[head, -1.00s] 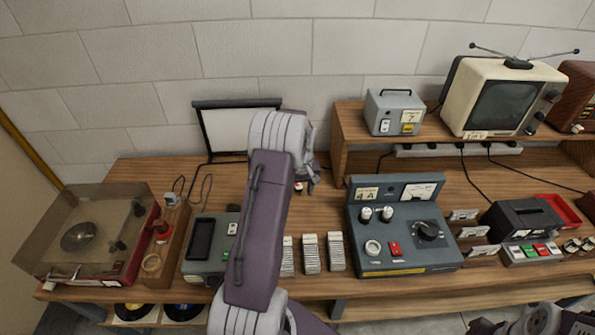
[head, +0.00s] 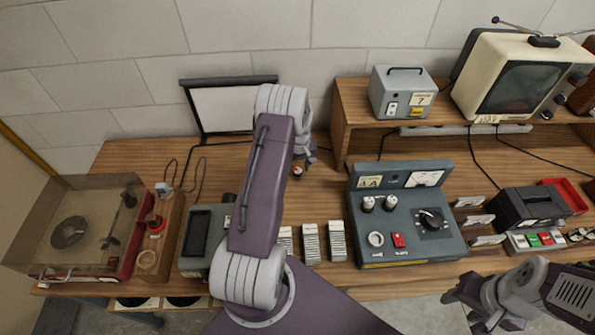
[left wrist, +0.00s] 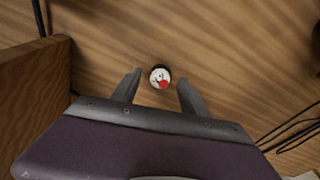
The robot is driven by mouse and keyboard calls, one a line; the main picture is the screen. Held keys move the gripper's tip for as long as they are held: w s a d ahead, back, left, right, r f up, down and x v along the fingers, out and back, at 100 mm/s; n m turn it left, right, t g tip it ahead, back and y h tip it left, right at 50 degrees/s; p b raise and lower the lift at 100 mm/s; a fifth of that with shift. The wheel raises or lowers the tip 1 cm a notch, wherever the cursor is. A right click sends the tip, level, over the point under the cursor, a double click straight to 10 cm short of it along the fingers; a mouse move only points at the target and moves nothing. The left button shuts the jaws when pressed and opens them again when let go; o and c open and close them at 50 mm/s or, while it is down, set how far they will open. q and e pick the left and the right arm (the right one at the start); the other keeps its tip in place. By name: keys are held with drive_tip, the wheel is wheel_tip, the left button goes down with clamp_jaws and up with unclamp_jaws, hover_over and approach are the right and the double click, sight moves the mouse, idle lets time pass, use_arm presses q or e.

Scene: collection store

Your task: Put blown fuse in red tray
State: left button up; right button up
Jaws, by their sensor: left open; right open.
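The blown fuse (head: 297,171), a small round piece with a white top and a red mark, stands on the wooden bench near the back. In the left wrist view the fuse (left wrist: 160,76) stands between and just beyond the tips of my left gripper (left wrist: 158,80), which is open and points down at it. In the head view my left gripper (head: 306,158) is partly hidden by its own wrist. The red tray (head: 572,196) lies at the far right of the bench, partly behind a dark box. My right gripper (head: 460,291) is open and empty before the bench's front edge.
A grey tester (head: 405,220) stands right of my left arm, with a raised shelf (head: 350,125) behind it. Ribbed white blocks (head: 311,243) stand near the front edge. A dark box (head: 530,208) sits beside the tray. A turntable (head: 85,225) is at left.

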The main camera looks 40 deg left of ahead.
use_arm(q)
drive_tip(key=shift+s+d+f, duration=0.1)
drive_tip(key=shift+f, duration=1)
drive_tip(key=shift+c, duration=0.9)
clamp_jaws()
use_arm(e)
drive_tip(key=shift+s+d+r, duration=0.15)
drive_tip(key=shift+r, duration=0.2)
use_arm(q)
drive_tip(key=shift+r, duration=0.15)
use_arm(e)
drive_tip(key=shift+f, duration=0.1)
use_arm(q)
drive_tip(key=shift+w+r, duration=0.2)
drive_tip(key=shift+r, duration=0.15)
wheel_tip(320, 180, up, 3)
drive_tip(key=shift+f+b, duration=0.2)
drive_tip(key=shift+b, duration=0.45)
drive_tip(key=w+d+r+b, duration=0.1)
drive_tip(key=d+r+b, duration=0.1)
drive_tip(key=d+r, duration=0.5)
drive_tip(key=d, duration=0.4)
drive_tip(key=shift+w+d+r, duration=0.15)
drive_tip(key=shift+w+r, duration=0.1)
drive_tip(key=shift+w, duration=0.1)
use_arm(e)
wheel_tip(320, 180, down, 4)
drive_tip(key=shift+r, duration=0.2)
